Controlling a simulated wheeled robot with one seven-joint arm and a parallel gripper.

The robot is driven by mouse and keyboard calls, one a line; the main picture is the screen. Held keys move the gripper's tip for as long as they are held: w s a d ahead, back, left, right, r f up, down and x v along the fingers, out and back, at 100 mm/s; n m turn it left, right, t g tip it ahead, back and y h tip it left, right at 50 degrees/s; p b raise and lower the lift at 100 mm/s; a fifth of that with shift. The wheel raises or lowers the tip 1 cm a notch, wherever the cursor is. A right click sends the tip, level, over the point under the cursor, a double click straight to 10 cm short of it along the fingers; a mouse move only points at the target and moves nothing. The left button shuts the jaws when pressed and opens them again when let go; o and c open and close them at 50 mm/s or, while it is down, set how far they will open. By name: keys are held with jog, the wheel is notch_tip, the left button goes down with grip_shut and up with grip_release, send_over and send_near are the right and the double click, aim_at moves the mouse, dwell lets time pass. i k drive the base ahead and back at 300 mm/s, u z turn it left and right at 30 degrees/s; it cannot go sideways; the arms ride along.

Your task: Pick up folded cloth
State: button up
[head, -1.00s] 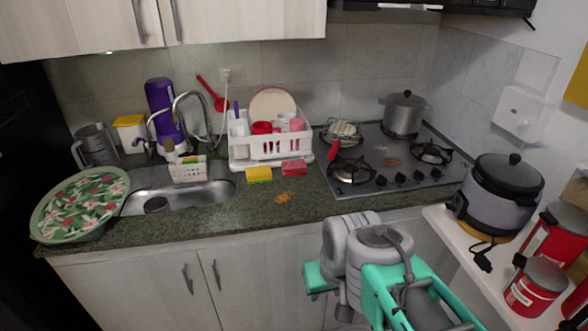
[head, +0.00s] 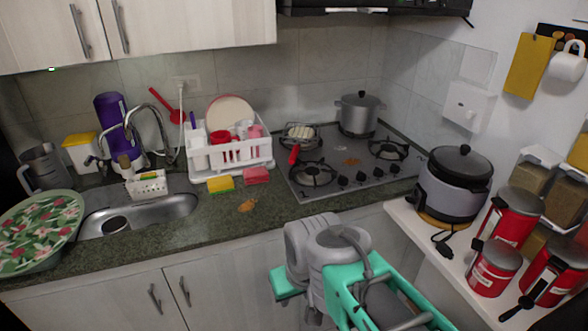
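A flat yellow piece that looks like a folded cloth (head: 527,65) hangs from a dark rack on the right wall, beside a white mug. I cannot be sure of its material. My arm, grey and teal, is bent low at the bottom centre, in front of the counter and well away from the yellow piece. My gripper does not show; only arm links are in the picture.
A white shelf (head: 432,245) on the right bears a rice cooker (head: 453,190) and several red canisters (head: 508,220). The counter (head: 215,226) holds a sink, dish rack (head: 230,157), sponges and stove (head: 355,180). A floral-patterned round item (head: 40,230) lies at the left.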

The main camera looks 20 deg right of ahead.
aim_at(257, 175)
jog(key=u, duration=0.35)
jog(key=i, duration=1.2)
jog(key=z, duration=0.35)
